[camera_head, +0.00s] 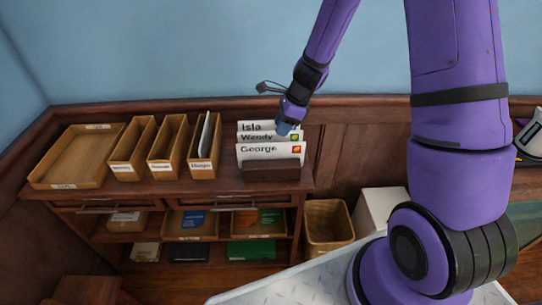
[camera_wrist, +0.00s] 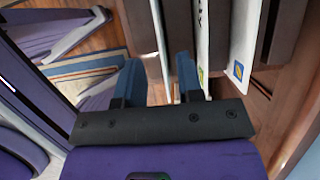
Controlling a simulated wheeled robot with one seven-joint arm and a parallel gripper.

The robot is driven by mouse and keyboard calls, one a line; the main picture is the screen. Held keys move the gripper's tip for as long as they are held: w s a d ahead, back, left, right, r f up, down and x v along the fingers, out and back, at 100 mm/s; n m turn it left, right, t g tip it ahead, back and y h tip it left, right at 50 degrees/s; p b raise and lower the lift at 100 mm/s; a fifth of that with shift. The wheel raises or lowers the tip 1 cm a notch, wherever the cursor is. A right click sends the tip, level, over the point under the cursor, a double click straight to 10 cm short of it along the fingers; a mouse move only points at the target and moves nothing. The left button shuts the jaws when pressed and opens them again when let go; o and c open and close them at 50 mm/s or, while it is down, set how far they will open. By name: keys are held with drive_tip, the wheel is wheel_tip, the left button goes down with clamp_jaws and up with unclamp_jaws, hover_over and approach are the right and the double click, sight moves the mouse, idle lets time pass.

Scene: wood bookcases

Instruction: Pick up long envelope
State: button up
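Several white named envelopes stand upright in a dark wooden holder (camera_head: 272,172) on the cabinet top. The front one reads George (camera_head: 262,151); behind it are Wendy (camera_head: 254,138) and Isla (camera_head: 250,127). My gripper (camera_head: 285,127) is at their upper right end. In the wrist view its two blue fingers (camera_wrist: 159,88) are apart, with a thin white envelope edge (camera_wrist: 162,50) seen between them. Two stamped envelopes (camera_wrist: 199,45) (camera_wrist: 242,45) stand to the right of the fingers. Whether the fingers touch any envelope cannot be told.
Upright file boxes (camera_head: 168,148) and a flat tray (camera_head: 78,157) stand left of the holder. Shelves below hold bins (camera_head: 188,228) and books. A wastebasket (camera_head: 328,225) and white box (camera_head: 380,210) stand on the floor. The wall is close behind the envelopes.

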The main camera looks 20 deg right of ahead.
sight(271, 146)
drive_tip(key=shift+x, duration=4.5)
drive_tip(key=shift+s, duration=0.1)
clamp_jaws()
